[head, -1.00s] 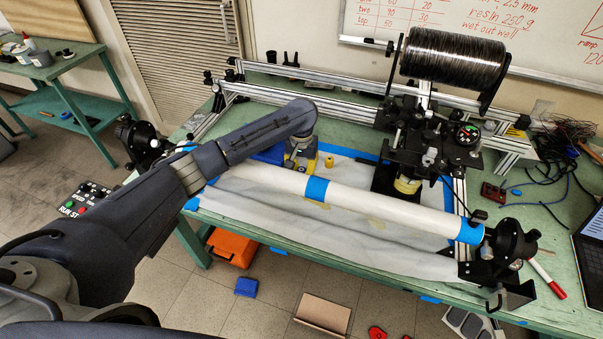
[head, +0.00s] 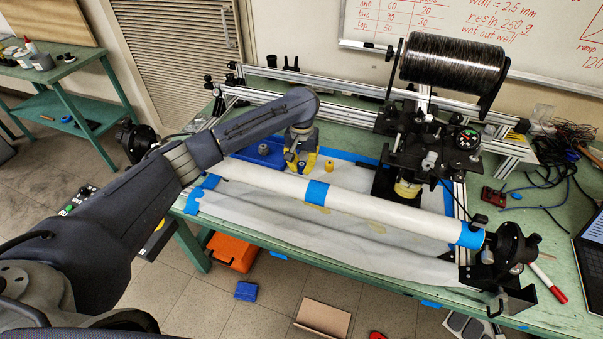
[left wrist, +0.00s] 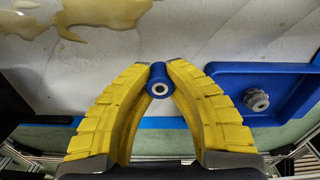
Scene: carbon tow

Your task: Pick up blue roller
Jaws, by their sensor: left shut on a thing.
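The blue roller (left wrist: 159,82) is a small blue cylinder with a pale ring and dark hole at its end, in the middle of the left wrist view. My left gripper (left wrist: 158,72) is shut on it, with the two yellow ribbed fingers pressing its left and right sides. In the head view the left gripper (head: 302,165) points down behind the long white tube, near the blue tray. The roller is tiny between the fingertips there. My right gripper does not show.
The blue tray (left wrist: 222,70) holds a grey fitting (left wrist: 257,99). A small yellow piece (head: 329,166) stands right of the gripper. The white tube (head: 375,206) with blue tape lies in front. The black winding carriage (head: 425,150) stands to the right.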

